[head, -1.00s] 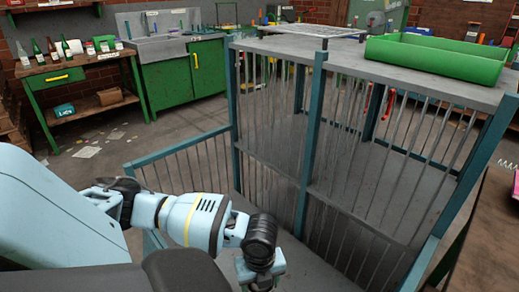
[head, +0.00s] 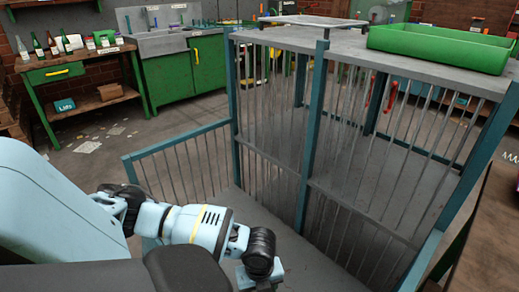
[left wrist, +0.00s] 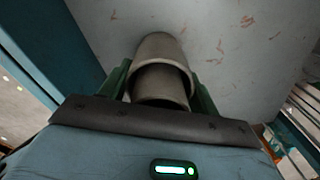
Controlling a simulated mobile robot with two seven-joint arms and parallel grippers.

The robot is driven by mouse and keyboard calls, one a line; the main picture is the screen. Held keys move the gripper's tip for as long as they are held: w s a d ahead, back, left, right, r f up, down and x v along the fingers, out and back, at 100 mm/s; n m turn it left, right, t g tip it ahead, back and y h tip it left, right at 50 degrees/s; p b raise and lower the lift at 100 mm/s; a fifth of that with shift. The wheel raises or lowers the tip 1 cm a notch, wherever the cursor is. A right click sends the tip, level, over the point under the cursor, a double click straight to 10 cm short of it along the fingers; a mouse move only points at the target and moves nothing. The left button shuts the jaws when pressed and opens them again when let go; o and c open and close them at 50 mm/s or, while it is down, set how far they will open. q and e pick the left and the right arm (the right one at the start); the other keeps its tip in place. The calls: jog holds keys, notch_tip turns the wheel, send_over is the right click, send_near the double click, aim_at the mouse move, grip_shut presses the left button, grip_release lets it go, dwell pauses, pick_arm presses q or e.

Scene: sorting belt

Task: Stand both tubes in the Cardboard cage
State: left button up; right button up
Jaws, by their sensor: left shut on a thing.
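A grey-brown tube (left wrist: 160,84) is between the green fingers of my left gripper (left wrist: 163,88) in the left wrist view. A second round grey-brown section (left wrist: 158,46) shows just beyond its rim; I cannot tell whether it is the same tube or another. A pale, scuffed surface lies behind it. In the head view my left arm reaches in from the left and its wrist is low in front of the barred cage with teal posts (head: 314,130); the fingers and tube are hidden there. No label on the cage is readable. My right gripper is not in view.
A green tray (head: 440,46) and a flat pale panel (head: 315,20) are on the cage's grey top. A lower barred side (head: 185,165) extends left from the cage. A green workbench with bottles (head: 75,66) and a sink stand behind, across open floor.

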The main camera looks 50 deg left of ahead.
pick_arm(q)
jog(key=shift+f, duration=0.2)
jog(key=o, duration=0.9)
jog(key=shift+o, duration=0.2)
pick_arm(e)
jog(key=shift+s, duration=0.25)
pick_arm(q)
jog(key=shift+r, duration=0.1)
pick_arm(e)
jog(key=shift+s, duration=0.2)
pick_arm(q)
notch_tip(320, 180, up, 12)
jog(key=p, duration=0.3)
jog(key=shift+r, duration=0.15)
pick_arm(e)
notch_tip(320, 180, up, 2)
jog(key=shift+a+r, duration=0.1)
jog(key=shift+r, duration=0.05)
